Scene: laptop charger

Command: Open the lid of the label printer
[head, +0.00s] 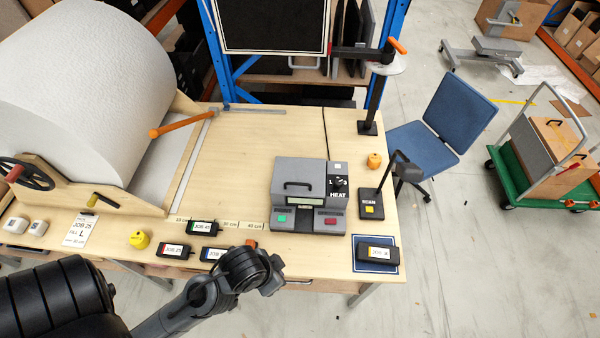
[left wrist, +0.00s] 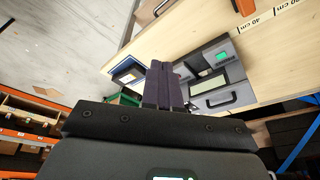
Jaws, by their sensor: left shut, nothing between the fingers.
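The label printer (head: 300,172) is a grey box with a dark base at the right part of the workbench. Its lid looks closed, with a black handle (head: 297,185) on top. A small display, a green button and a red button are on its front, and a dial marked HEAT is at its right. In the left wrist view the printer (left wrist: 210,76) lies beyond and right of my fingers. My left gripper (left wrist: 163,68) is shut and empty, apart from the printer. In the head view my left wrist is near the bench's front edge; its fingertips are hard to make out.
Several black label cartridges (head: 203,228) lie left of the printer. A scanner stand (head: 371,205) stands to its right, and another cartridge (head: 378,253) lies on a blue-edged mat. A large white roll (head: 80,90) fills the left. The bench behind the printer is clear.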

